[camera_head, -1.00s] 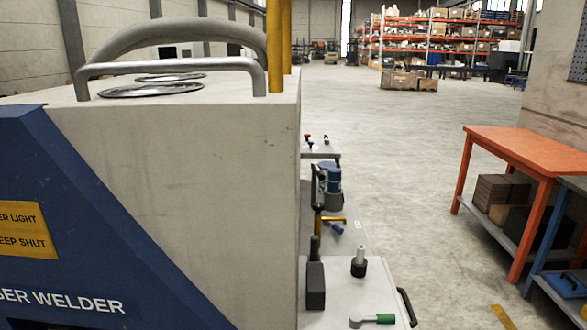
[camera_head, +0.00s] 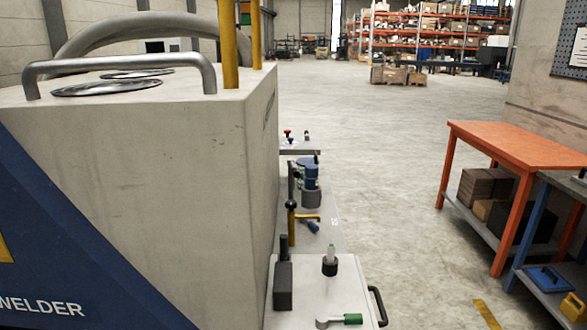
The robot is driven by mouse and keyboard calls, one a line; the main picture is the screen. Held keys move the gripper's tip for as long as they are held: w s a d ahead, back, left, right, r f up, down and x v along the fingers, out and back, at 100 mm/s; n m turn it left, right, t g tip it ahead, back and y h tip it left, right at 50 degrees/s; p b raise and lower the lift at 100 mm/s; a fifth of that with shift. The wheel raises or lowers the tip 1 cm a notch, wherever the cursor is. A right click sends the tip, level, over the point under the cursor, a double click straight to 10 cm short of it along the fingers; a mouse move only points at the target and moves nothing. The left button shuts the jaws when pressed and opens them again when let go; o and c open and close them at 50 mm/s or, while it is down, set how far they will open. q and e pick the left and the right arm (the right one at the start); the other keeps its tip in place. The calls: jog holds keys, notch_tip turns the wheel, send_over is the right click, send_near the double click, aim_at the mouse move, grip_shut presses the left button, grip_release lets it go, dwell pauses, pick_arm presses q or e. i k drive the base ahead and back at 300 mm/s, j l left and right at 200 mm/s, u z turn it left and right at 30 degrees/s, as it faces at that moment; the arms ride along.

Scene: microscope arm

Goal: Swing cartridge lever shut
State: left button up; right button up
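Several levers and handles stand on the side shelves of the large laser welder, and I cannot tell which is the cartridge lever. A lever with a green grip (camera_head: 341,321) lies flat on the nearest white shelf, its grip pointing right. A black upright handle on a dark block (camera_head: 283,285) stands beside it to the left. A post with a pale top and black collar (camera_head: 330,262) stands behind the green-gripped lever. A yellow lever (camera_head: 306,217) with a dark upright top sits farther back. Neither of my grippers is in view.
The laser welder (camera_head: 140,160) fills the left side, with a grey top handle (camera_head: 120,66). A black pull handle (camera_head: 377,306) edges the near shelf. An orange table (camera_head: 520,145) and a blue-legged table (camera_head: 565,180) stand right. Open floor (camera_head: 400,190) lies between.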

aim_at(293, 168)
jog(key=k+l+u, duration=0.15)
jog(key=l, duration=0.15)
jog(key=k+l+u, duration=0.1)
jog(key=l, duration=0.2)
jog(key=k+l+u, duration=0.15)
jog(key=l+u, duration=0.25)
jog(key=l, duration=0.15)
jog(key=k+l+u, duration=0.2)
jog(key=l, duration=0.25)
jog(key=l+u, duration=0.25)
jog(key=l, duration=0.15)
jog(key=k+l+u, duration=0.1)
jog(key=l+u, duration=0.15)
jog(key=l, duration=0.15)
jog(key=i+l+u, duration=0.3)
jog(key=l, duration=0.2)
jog(key=l+u, duration=0.25)
jog(key=l, duration=0.25)
jog(key=i+l+u, duration=0.1)
jog(key=l+u, duration=0.2)
jog(key=l, duration=0.25)
jog(key=i+l, duration=0.1)
jog(key=l, duration=0.25)
jog(key=u, duration=0.05)
